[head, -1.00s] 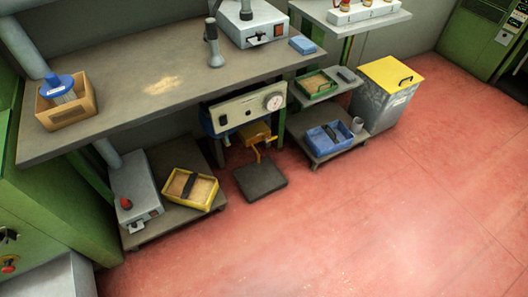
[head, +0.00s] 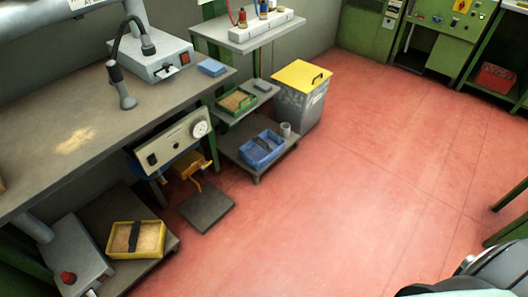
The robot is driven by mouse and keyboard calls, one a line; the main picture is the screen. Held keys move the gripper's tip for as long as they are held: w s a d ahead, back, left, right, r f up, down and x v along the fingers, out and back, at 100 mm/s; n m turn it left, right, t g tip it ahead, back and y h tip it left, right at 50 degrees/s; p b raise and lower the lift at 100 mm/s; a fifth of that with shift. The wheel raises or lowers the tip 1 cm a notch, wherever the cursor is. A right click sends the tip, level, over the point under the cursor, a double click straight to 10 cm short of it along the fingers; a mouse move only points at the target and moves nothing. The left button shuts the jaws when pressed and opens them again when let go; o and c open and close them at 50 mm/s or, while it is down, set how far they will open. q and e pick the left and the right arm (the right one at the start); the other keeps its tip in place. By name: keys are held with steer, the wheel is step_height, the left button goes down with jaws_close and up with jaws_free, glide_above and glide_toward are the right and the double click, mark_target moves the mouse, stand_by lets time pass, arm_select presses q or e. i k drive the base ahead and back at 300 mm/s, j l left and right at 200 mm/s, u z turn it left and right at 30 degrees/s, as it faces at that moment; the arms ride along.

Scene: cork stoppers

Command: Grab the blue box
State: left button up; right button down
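A blue box (head: 262,149), an open tray-like crate with dark contents, sits on the low shelf (head: 230,140) of the cart in the middle of the head view. A smaller, flat blue box (head: 212,67) lies on the workbench near its right end. The frames do not show which of the two the task names. Neither of my grippers is in view. A grey and black part, probably mine, shows at the bottom right corner.
A workbench (head: 50,130) stands at the left. A green crate (head: 237,101) is on the cart's middle shelf. A grey bin with a yellow lid (head: 301,73) stands beside the cart. A yellow crate (head: 150,239) is lower left. The red floor (head: 350,190) is clear.

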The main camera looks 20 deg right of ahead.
mark_target(258, 152)
steer(key=i+l+u, duration=0.1)
steer(key=l, duration=0.25)
steer(key=i+l+u, duration=0.1)
steer(key=i+l, duration=0.35)
steer(key=l, duration=0.3)
steer(key=i+l+u, duration=0.15)
steer(key=l, duration=0.25)
steer(key=i+l+u, duration=0.1)
steer(key=l, duration=0.3)
steer(key=i, duration=0.05)
